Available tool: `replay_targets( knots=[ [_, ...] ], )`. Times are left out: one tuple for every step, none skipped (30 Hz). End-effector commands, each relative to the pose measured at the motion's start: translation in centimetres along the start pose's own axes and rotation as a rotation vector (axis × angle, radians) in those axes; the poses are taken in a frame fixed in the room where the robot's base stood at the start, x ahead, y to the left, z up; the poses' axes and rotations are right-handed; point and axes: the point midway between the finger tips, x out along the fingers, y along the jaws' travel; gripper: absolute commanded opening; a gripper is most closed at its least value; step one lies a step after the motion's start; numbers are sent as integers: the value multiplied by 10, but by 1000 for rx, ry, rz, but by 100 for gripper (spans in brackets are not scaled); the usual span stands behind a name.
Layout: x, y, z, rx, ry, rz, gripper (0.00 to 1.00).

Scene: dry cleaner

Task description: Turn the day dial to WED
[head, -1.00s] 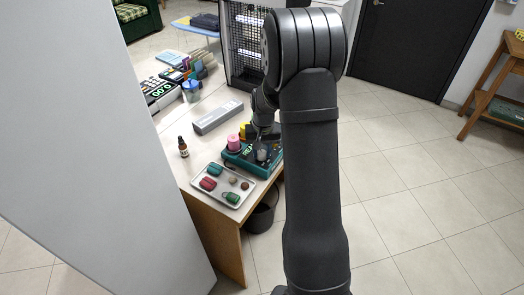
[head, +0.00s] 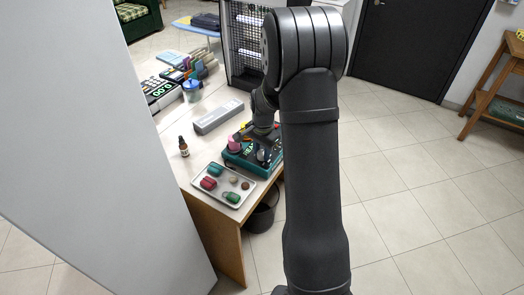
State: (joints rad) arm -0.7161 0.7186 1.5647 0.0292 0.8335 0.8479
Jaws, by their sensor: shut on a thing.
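The teal box (head: 233,159) with the day dial sits on the near part of the table, with partly readable pale lettering on its dark top. My gripper (head: 264,152) points down over the right part of this top and is shut on the pale grey day dial (head: 262,156). The fingers and wrist cover much of the dial. Its pointer and the day marks are too small and hidden to read.
A tray (head: 213,197) with several small thread spools and buttons lies in front of the box. A pink spool (head: 235,143) stands close behind its left side. A brown dropper bottle (head: 184,147) and a long grey case (head: 218,117) are further left.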

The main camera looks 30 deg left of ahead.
Motion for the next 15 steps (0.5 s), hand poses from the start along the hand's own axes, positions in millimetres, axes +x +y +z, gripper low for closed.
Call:
replay_targets(
  knots=[
    [-1, 0, 0, 13, 2, -2, 8],
    [-1, 0, -1, 19, 2, -2, 8],
    [-1, 0, 0, 26, 3, -2, 8],
    [-1, 0, -1, 32, 3, -2, 8],
    [-1, 0, -1, 36, 3, -2, 8],
    [-1, 0, -1, 40, 3, -2, 8],
    [-1, 0, -1, 42, 3, -2, 8],
    [-1, 0, -1, 43, 3, -2, 8],
    [-1, 0, -1, 45, 3, -2, 8],
    [-1, -1, -1, 45, 3, -2, 8],
    [-1, 0, -1, 46, 3, -2, 8],
    [-1, 0, -1, 46, 3, -2, 8],
    [-1, -1, -1, 46, 3, -2, 8],
    [-1, -1, -1, 45, 3, -2, 8],
    [-1, -1, -1, 45, 3, -2, 8]
  ],
)
